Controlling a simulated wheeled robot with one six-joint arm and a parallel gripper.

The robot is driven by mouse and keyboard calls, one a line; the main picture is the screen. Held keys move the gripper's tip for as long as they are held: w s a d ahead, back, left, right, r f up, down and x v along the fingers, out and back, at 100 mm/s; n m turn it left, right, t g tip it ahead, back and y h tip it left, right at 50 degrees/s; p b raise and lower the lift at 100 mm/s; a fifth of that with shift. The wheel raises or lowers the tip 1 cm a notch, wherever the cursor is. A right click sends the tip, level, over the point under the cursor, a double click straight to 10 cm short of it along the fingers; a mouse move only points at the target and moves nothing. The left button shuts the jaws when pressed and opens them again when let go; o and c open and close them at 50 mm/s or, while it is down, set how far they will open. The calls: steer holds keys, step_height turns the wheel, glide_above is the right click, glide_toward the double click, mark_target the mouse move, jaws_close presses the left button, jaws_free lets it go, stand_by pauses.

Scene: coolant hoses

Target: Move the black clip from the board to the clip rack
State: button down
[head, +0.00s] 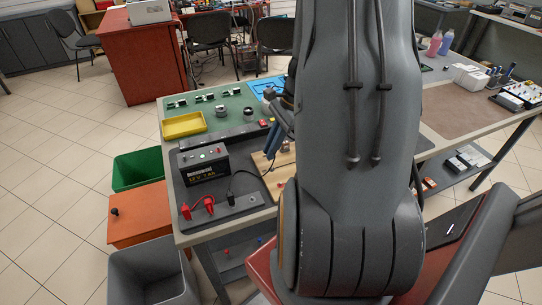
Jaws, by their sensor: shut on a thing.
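My gripper (269,154) is low over the wooden board (258,164), partly hidden by my own arm. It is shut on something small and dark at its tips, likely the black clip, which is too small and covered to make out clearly. A black cable (243,172) runs from near the gripper down to a dark plate in front of the battery. This plate, which looks like the clip rack (243,204), holds two red clips (208,204) and a small black piece (230,197) at the cable's end.
A black 12V battery (203,168) stands left of the board, behind the rack. A yellow tray (184,125) and a green mat (235,104) with metal parts lie farther back. Green (138,170), orange (137,213) and grey (150,275) bins stand left of the table. My arm hides the right side.

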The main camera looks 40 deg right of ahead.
step_height(320, 180, up, 6)
steer(key=shift+f+b, duration=0.2)
steer(key=shift+b, duration=0.2)
steer(key=shift+r+p, duration=1.4)
steer(key=shift+r, duration=0.3)
steer(key=shift+f, duration=0.1)
steer(key=s+a+f+b, duration=0.1)
steer(key=a+f+b, duration=0.1)
steer(key=a+f, duration=0.1)
steer(key=s+a+f+b, duration=0.2)
steer(key=a+f, duration=0.1)
steer(key=a, duration=0.2)
steer(key=s+a+f+b, duration=0.2)
steer(key=a+f, duration=0.1)
steer(key=a, duration=0.1)
steer(key=shift+s+f, duration=0.1)
steer(key=shift+f, duration=0.3)
steer(key=shift+f+b, duration=0.85)
steer(key=shift+f, duration=0.1)
steer(key=shift+f+b, duration=0.4)
steer(key=shift+f, duration=0.45)
stand_by(0.4)
